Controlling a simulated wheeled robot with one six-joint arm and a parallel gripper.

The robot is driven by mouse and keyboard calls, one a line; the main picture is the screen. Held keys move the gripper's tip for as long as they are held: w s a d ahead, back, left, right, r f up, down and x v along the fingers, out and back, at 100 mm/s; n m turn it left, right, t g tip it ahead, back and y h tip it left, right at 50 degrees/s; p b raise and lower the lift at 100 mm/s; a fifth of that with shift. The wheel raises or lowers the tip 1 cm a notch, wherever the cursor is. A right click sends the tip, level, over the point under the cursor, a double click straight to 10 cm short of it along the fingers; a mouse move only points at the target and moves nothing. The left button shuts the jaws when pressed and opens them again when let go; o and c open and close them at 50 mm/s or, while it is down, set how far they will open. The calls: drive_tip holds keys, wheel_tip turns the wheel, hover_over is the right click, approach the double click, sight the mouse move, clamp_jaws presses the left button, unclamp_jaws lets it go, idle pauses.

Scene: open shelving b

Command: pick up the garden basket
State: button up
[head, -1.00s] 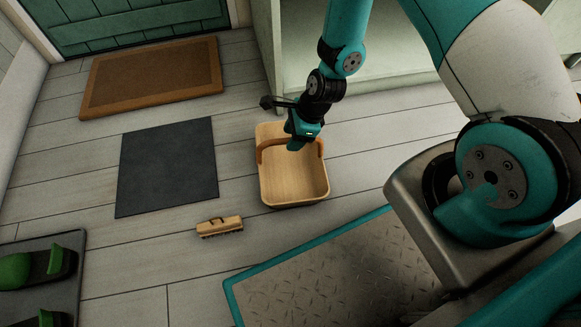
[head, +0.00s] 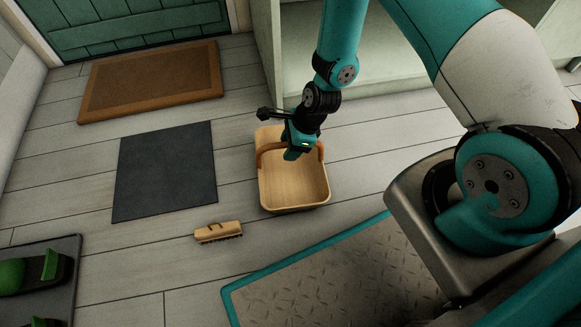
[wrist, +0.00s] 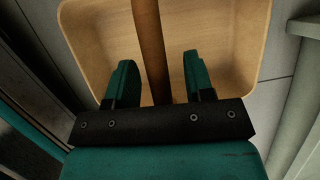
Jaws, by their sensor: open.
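The garden basket (head: 296,190) is a light wooden tub with a brown arched handle (head: 268,148). It stands on the floor in the middle of the head view. My gripper (head: 294,153) is at the handle, pointing down, and hides part of it. In the wrist view the basket (wrist: 222,42) fills the upper middle, and the handle (wrist: 149,45) runs between the two green fingers of my gripper (wrist: 158,82). The fingers are open, with a gap on either side of the handle.
A wooden brush (head: 218,232) lies on the floor left of the basket. A dark mat (head: 165,172), a brown doormat (head: 151,80) and a boot tray (head: 68,262) with green footwear are further left. A pale shelving unit (head: 385,70) stands behind the basket.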

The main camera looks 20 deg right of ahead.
drive_tip(key=shift+c, duration=0.2)
clamp_jaws()
